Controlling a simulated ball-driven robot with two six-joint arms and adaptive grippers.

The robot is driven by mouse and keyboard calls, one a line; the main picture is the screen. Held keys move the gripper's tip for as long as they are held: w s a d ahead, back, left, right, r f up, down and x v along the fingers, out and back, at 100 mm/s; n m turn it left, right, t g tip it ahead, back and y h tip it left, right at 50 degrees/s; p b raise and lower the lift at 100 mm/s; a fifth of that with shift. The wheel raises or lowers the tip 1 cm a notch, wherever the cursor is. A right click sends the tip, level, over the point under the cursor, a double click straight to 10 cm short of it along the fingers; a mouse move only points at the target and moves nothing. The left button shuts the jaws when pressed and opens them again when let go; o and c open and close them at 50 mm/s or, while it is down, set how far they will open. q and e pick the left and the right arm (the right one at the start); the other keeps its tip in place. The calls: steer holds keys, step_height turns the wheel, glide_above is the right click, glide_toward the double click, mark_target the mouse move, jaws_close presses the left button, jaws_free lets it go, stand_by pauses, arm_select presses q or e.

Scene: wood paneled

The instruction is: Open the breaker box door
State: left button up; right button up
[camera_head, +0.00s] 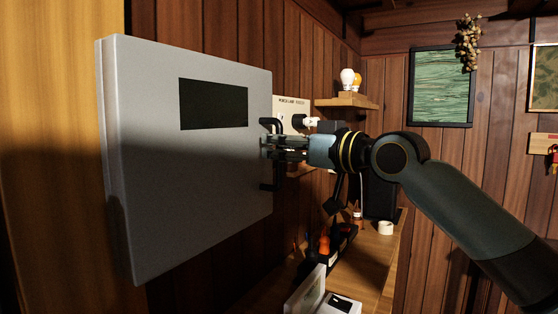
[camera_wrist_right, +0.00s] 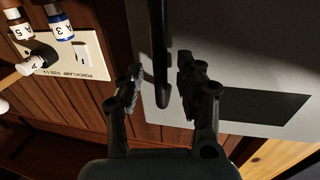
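The breaker box (camera_head: 190,180) is a large grey metal box on the wood wall at the left of the head view. Its door has a dark rectangle (camera_head: 213,105) near the top, and no opening shows along its edge. A black bar handle (camera_head: 268,187) stands at the door's right edge; it also shows in the wrist view (camera_wrist_right: 161,40). My left gripper is not in view.
A switch plate (camera_head: 290,103) with plugs is on the wall just right of the box. A small shelf (camera_head: 346,102) with bulbs is beyond it. A wooden bench (camera_head: 372,262) with tools and a tape roll (camera_head: 385,228) runs below my right arm.

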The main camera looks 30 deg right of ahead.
steer(key=shift+w+a+r, duration=0.1)
steer(key=shift+w+a, duration=0.05)
steer(key=shift+w, duration=0.2)
steer(key=shift+c, duration=0.2)
jaws_close()
